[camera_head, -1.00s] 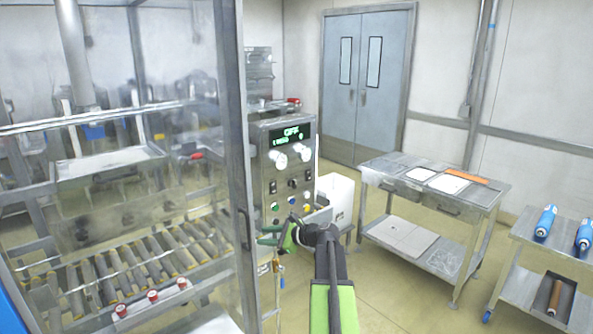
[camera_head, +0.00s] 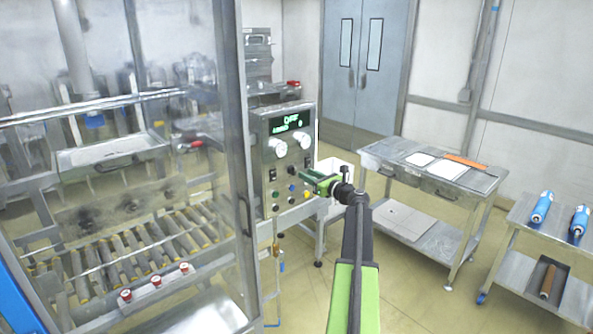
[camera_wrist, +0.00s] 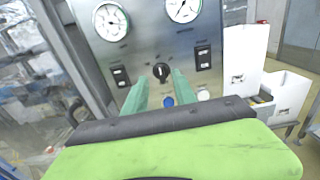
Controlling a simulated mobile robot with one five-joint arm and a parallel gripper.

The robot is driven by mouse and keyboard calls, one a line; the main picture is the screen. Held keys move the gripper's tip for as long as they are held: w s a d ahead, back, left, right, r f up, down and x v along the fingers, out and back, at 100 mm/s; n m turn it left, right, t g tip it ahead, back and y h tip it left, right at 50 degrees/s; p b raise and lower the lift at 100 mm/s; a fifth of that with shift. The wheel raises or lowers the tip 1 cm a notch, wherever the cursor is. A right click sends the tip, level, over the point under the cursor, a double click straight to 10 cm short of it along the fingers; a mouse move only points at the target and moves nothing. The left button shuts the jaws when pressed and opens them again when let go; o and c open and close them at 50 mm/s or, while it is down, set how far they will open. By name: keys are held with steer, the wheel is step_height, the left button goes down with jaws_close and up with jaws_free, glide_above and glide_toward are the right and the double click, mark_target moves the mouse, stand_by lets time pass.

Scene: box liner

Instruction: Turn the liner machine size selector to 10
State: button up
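The liner machine's grey control panel (camera_head: 285,155) stands left of centre in the head view, with a green-lit display (camera_head: 290,124) whose text is too blurred to read. In the wrist view a black rotary knob (camera_wrist: 161,71) with a light pointer mark sits below two white gauges, between two black switches; it seems to be the size selector. Its setting is not legible. My gripper (camera_head: 308,180) is in front of the panel's lower half. In the wrist view its two green fingers (camera_wrist: 160,88) are apart and empty, with their tips just below the knob, one to each side.
Coloured buttons, including a blue one (camera_wrist: 168,101), sit below the knob. A glass-walled frame (camera_head: 233,150) stands left of the panel. A white box (camera_wrist: 260,85) is to the right. A steel table (camera_head: 400,150) and a cart with blue cylinders (camera_head: 541,208) stand farther right, with open floor between.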

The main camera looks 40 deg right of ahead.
mark_target(295, 168)
steer(key=w, duration=0.7)
steer(key=shift+d, duration=0.2)
jaws_close()
